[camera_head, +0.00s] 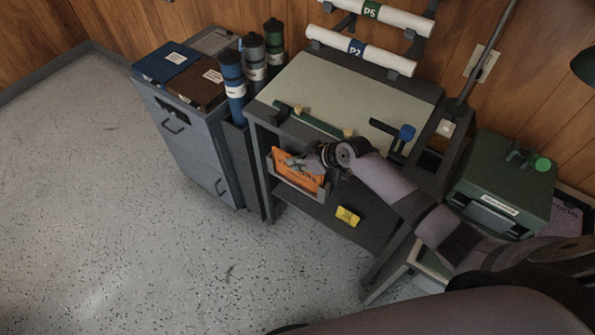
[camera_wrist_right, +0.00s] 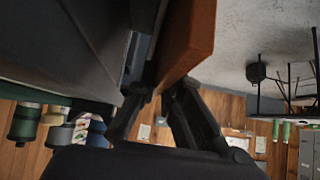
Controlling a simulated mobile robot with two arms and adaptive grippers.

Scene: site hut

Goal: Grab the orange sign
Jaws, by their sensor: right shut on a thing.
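The orange sign (camera_head: 293,172) sits in a grey holder (camera_head: 305,193) on the front of the grey work table, below its top edge. My right gripper (camera_head: 297,163) reaches the sign's upper edge from the right and is shut on it. In the right wrist view the sign (camera_wrist_right: 188,38) is a thick orange slab between the two fingers (camera_wrist_right: 164,92). The gripper covers part of the sign, and its lower part is hidden by the holder. My left gripper is not in view.
A green bar lies along the table top (camera_head: 340,88). A yellow label (camera_head: 347,216) is at the table's lower front. Blue, grey and green tubes stand left of it, beside a grey cabinet (camera_head: 190,140). A green box (camera_head: 505,185) stands right. The floor (camera_head: 120,220) at left is clear.

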